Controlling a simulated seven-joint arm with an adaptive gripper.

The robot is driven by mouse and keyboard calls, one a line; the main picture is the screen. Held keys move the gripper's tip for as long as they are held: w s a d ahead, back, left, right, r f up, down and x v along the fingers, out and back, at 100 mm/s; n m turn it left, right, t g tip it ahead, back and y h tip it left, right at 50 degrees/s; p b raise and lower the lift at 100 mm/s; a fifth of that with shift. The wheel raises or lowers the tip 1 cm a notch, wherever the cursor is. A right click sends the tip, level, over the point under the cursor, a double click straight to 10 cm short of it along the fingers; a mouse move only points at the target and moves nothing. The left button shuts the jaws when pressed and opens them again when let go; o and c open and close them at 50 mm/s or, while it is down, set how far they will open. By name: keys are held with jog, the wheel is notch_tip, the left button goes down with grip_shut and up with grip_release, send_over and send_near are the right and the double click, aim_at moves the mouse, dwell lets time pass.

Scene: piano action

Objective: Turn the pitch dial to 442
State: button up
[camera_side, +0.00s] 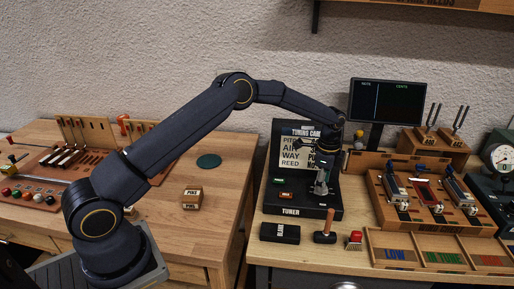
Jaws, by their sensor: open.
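The black tuner (270,205) stands on the right-hand bench, with a "TUNING CARD" panel (295,160) upright at its back. Its flat base bears a small green label (278,181) and a red label (285,195). My gripper (321,188) hangs over the right part of the tuner base, pointing down, and is open. The pitch dial cannot be made out; it may be hidden by my gripper. Its reading is not visible, and I cannot tell whether the fingers touch anything.
A dark screen (388,101) stands behind on the right. A black block (280,233), a wooden-handled tool (325,228) and a red-topped brush (355,240) sit in front of the tuner. The left bench (225,180) has clear room.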

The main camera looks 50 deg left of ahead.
notch_tip(320, 180, up, 12)
jog(key=shift+f, duration=0.15)
dwell(0.3)
